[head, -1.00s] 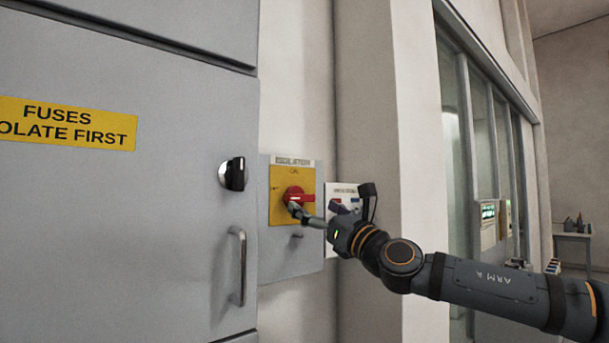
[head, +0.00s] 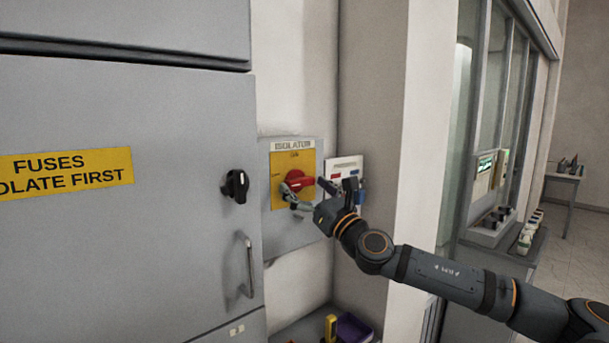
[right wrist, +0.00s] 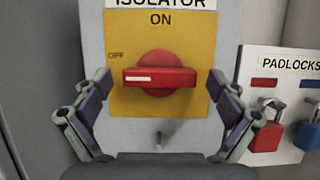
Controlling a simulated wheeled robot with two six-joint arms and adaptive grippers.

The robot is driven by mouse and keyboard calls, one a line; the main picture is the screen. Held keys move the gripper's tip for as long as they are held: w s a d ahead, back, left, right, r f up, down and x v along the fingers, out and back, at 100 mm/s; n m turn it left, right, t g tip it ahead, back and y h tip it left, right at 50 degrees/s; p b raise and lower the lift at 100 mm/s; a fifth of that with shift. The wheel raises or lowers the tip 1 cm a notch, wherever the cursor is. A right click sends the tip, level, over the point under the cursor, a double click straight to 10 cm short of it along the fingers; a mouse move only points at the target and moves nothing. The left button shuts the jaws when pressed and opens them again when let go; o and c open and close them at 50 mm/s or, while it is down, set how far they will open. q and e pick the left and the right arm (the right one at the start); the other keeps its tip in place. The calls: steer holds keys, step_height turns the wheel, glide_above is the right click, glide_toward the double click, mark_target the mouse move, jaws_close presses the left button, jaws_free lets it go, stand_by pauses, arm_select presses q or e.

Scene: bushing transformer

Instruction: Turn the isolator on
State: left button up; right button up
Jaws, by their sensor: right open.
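The isolator (head: 310,228) is a grey wall box with a yellow plate (right wrist: 190,40) marked ON at the top and OFF at the left. Its red rotary handle (head: 298,181) lies horizontal in the right wrist view (right wrist: 160,76), with its white mark at the left, beside OFF. My right gripper (head: 308,194) is open in front of the isolator. In the right wrist view its fingertips (right wrist: 160,80) stand left and right of the handle, with small gaps that look clear of it. My left gripper is out of view.
A grey cabinet (head: 120,250) with a black knob (head: 235,186) and a bar handle (head: 246,265) stands at the left. A padlock board (right wrist: 290,100) with red and blue padlocks is right of the isolator. A wall corner (head: 385,150) projects further right. Bins (head: 352,328) sit below.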

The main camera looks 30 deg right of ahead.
steer(key=c, duration=1.1)
steer(key=shift+r+m+p, duration=0.15)
steer(key=shift+m+p, duration=0.25)
steer(key=shift+p, duration=0.15)
steer(key=shift+c, duration=0.2)
steer(key=m+h+p, duration=0.2)
steer(key=m+p, duration=0.1)
steer(key=m, duration=0.1)
steer(key=m+g+h+p, duration=0.1)
steer(key=m+h+p, duration=0.1)
steer(key=m+p, duration=0.1)
steer(key=shift+a+r+m+h+p, duration=0.15)
steer(key=shift+m+h+p, duration=0.2)
steer(key=shift+p, duration=0.35)
steer(key=m+h+p, duration=0.1)
steer(key=m, duration=0.1)
steer(key=m+g+p, duration=0.1)
steer(key=m+p, duration=0.1)
steer(key=m, duration=0.1)
steer(key=shift+h, duration=0.35)
steer(key=m+p, duration=0.1)
steer(key=m, duration=0.1)
steer(key=m+g+h+p, duration=0.1)
steer(key=m, duration=0.1)
steer(key=shift+g+p, duration=0.3)
steer(key=shift+m+g+p, duration=0.4)
steer(key=shift+m+p, duration=0.2)
steer(key=shift+m, duration=0.65)
steer(key=shift+m+g, duration=0.5)
steer(key=shift+m, duration=0.8)
